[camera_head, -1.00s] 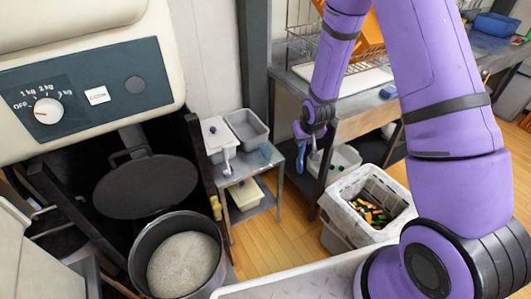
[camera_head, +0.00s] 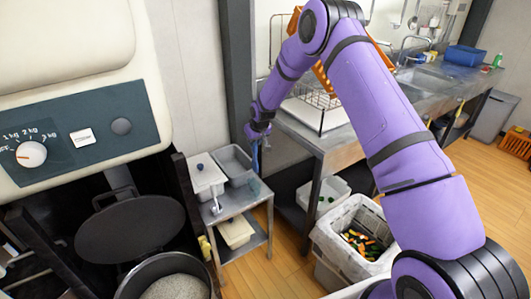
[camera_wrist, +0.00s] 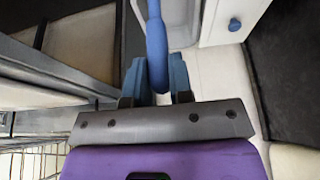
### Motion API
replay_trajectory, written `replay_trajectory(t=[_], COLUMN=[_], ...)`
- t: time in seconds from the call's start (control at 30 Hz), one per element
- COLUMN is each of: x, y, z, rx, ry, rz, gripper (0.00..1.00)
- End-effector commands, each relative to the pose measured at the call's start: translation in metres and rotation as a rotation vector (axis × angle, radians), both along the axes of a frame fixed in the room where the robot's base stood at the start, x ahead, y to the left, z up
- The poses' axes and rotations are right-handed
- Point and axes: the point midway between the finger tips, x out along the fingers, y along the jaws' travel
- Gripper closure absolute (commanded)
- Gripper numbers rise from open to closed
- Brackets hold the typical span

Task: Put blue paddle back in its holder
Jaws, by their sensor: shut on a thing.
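My gripper (camera_head: 257,135) is shut on the blue paddle (camera_wrist: 156,45). In the wrist view, the blue handle stands between the two blue fingers and runs up out of the picture. In the head view, the paddle (camera_head: 255,156) hangs below my gripper, by the back right of the small steel side table (camera_head: 262,213). I cannot tell for sure which of these is the holder.
A lined waste bin (camera_head: 335,242) with vegetable scraps stands right of the side table. A steel counter (camera_head: 345,140) with a wire rack is behind it. A rice cooker machine with a control panel (camera_head: 75,140) and a pot (camera_head: 170,275) stand at left. Floor shows between.

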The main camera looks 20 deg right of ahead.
Motion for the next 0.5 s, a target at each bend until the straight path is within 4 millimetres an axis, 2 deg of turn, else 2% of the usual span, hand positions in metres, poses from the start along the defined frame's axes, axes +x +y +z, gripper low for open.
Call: replay_trajectory(t=[0.13,0.27,0.5], x=[0.014,0.016,0.015], y=[0.003,0.004,0.004], z=[0.003,0.000,-0.017], rx=[0.002,0.003,0.003], ry=[-0.001,0.001,0.000], rz=[0.014,0.016,0.016], gripper=[1.00,1.00,1.00])
